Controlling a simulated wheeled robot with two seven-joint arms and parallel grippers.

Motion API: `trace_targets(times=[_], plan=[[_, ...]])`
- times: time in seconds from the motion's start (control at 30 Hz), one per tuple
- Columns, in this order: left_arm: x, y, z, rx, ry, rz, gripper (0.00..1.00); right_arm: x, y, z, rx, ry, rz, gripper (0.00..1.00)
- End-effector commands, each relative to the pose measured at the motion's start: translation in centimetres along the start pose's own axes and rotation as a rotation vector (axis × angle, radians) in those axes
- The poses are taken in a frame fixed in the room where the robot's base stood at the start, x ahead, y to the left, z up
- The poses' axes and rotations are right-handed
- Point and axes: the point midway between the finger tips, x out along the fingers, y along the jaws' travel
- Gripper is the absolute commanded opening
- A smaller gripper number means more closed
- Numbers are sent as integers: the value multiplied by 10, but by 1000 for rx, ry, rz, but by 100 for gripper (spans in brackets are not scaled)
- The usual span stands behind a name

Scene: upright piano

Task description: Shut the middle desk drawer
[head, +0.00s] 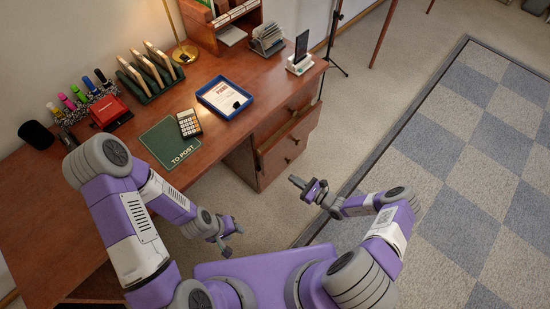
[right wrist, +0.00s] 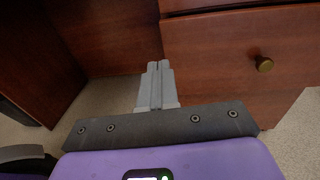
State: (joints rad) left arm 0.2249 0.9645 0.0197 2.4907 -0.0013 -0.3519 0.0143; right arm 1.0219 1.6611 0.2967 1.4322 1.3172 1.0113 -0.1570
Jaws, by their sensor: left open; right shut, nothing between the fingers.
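The reddish-brown desk (head: 215,75) has a stack of drawers under its right end. The middle drawer (head: 290,138) is pulled part way out, with its open top and round knob showing in the head view. My right gripper (head: 295,182) is shut and empty, low in front of the drawer stack and apart from the middle drawer. In the right wrist view its closed fingers (right wrist: 156,80) point at the cabinet, left of a drawer front with a brass knob (right wrist: 264,63); I cannot tell which drawer this is. My left gripper (head: 232,240) is open and empty, below the desk's front edge.
On the desk are a green mat (head: 172,143), a calculator (head: 189,123), a blue tray (head: 224,97), a card rack (head: 151,76) and a phone on a stand (head: 301,54). The carpet (head: 355,125) right of the drawers is clear.

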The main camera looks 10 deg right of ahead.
Motion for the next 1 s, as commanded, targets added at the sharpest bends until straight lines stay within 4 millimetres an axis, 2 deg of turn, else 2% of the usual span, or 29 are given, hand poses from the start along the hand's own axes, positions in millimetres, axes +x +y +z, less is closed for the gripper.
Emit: trace_targets(times=[0.03, 0.1, 0.23, 0.7, 0.83, 1.0], plan=[[0, 0, 0, 0, 0, 0, 45, -4, -11, -2, 10, -21, -53, 0], [1, 0, 0, 0, 0, 0, 45, -6, -21, -2, 16, -40, -93, 0], [4, -1, 0, 0, 0, 0, 45, 6, -24, -2, 17, -47, -105, 0], [28, -10, -1, 0, 0, 0, 45, 100, -33, 0, 16, -44, -99, 0], [33, -12, -2, 0, 0, 0, 45, 118, -34, 2, 16, -45, -98, 0], [36, -14, -2, 0, 0, 0, 45, 129, -36, 3, 16, -43, -98, 0]])
